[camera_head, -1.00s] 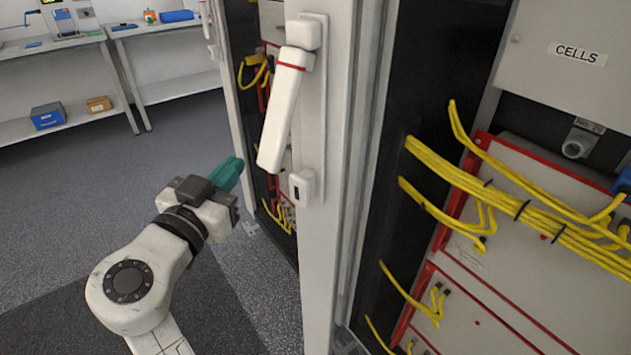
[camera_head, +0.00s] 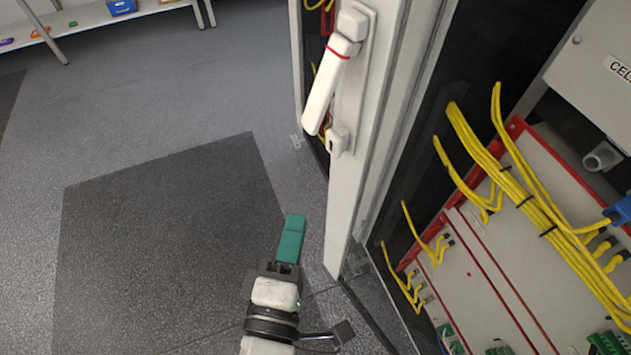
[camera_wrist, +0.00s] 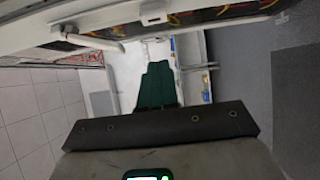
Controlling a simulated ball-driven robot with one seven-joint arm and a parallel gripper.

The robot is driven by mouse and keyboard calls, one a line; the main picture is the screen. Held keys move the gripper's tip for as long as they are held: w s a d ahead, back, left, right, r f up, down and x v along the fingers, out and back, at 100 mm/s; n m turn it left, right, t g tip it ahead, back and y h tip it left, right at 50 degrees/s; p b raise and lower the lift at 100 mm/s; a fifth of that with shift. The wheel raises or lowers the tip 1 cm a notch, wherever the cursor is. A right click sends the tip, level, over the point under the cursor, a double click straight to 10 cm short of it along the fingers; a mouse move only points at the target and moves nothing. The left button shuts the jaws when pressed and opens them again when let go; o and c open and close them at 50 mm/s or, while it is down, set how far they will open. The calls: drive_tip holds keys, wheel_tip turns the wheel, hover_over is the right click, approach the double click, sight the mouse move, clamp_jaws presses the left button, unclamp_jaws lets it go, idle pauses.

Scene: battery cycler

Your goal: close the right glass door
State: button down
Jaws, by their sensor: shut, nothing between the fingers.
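The right glass door (camera_head: 349,190) stands open at the middle of the head view, its white frame seen nearly edge-on. Its white handle (camera_head: 328,85) with a red band hangs tilted on the frame, above a small white lock piece. In the wrist view the door frame (camera_wrist: 75,47) runs across the top, with the handle (camera_wrist: 98,43) beneath it. My gripper (camera_head: 292,228) has green fingers, shut and empty. It is left of the door's lower part, below the handle and apart from it. In the wrist view the fingers (camera_wrist: 157,85) are pressed together.
The cabinet interior at right holds grey modules (camera_head: 500,250) with red edges and bundled yellow cables (camera_head: 525,195). Open grey floor with a dark mat (camera_head: 170,230) lies left of the door. A shelf bench (camera_head: 95,20) stands at the far upper left.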

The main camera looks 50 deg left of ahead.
drive_tip(key=p+x, duration=0.1)
drive_tip(key=x, duration=0.3)
drive_tip(key=d+x, duration=0.1)
drive_tip(key=x, duration=0.2)
drive_tip(key=w+p+x, duration=0.1)
drive_tip(key=x, duration=0.3)
drive_tip(key=shift+w+d+p, duration=0.2)
drive_tip(key=shift+w+p, duration=0.1)
drive_tip(key=shift+w, duration=0.1)
drive_tip(key=shift+w+f, duration=0.1)
drive_tip(key=shift+w, duration=0.35)
